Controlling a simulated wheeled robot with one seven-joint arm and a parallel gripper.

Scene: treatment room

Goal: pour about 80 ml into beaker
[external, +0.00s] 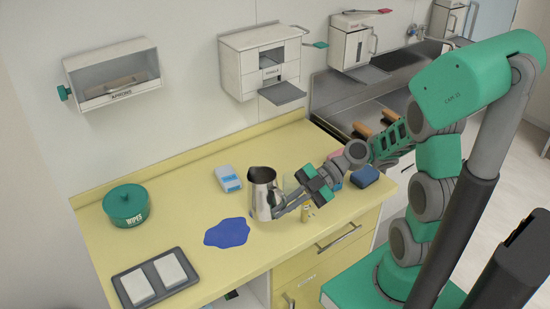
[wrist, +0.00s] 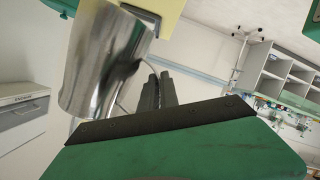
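A steel pitcher (external: 262,196) stands near upright over the yellow counter, beside a blue patch. I cannot tell whether its base touches the counter. My gripper (external: 281,211) is at the pitcher's right side, with its fingers shut on the handle. In the wrist view the pitcher (wrist: 100,62) fills the upper left, and the gripper fingers (wrist: 157,90) meet its handle. A pale translucent shape (external: 290,184) just right of the pitcher may be the beaker; my gripper partly hides it. The pitcher's contents cannot be seen.
A flat blue patch (external: 227,232) lies on the counter (external: 185,215) left of the pitcher. A blue block (external: 364,177) is right.

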